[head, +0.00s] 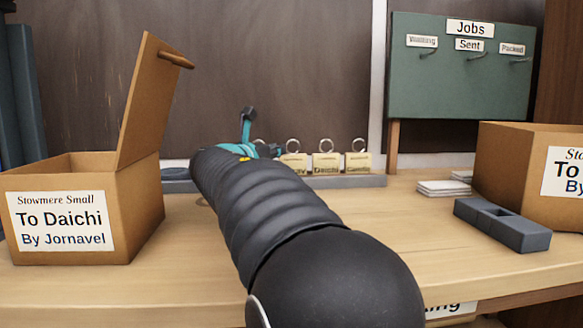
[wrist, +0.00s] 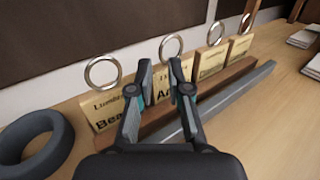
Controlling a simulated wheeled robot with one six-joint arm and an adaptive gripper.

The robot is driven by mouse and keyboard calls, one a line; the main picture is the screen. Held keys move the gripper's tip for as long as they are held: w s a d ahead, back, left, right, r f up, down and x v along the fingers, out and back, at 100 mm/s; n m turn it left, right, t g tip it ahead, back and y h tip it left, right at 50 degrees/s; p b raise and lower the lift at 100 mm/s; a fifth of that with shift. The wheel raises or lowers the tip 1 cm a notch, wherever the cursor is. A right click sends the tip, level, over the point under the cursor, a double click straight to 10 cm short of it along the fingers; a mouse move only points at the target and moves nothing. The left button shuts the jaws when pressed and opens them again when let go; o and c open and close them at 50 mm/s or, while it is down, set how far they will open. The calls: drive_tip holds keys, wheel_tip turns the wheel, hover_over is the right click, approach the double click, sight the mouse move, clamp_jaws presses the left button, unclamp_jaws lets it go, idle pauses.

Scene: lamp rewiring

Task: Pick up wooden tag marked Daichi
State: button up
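Wooden tags with metal rings stand in a row in a rack (head: 345,181). The tag that reads Daichi (head: 327,163) is upright between two others in the head view. In the wrist view the third tag from the left (wrist: 210,62) matches it by its place, but its name is not legible there. My gripper (wrist: 161,72) is open, its fingers apart in front of the second tag (wrist: 163,88), whose name starts with "A", left of the Daichi tag. Nothing is visibly held. In the head view my arm hides the leftmost tag.
An open box labelled To Daichi (head: 62,222) stands at left and another box (head: 530,150) at right. A grey block (head: 502,225) and stacked cards (head: 443,187) lie near the right box. A dark ring (wrist: 12,172) lies left of my gripper. A green Jobs board (head: 455,90) stands behind.

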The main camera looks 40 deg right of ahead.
sight(293, 159)
drive_tip(key=shift+f+x, duration=0.15)
drive_tip(key=shift+x, duration=1.35)
drive_tip(key=shift+f+x, duration=0.1)
drive_tip(key=shift+x, duration=1.35)
clamp_jaws()
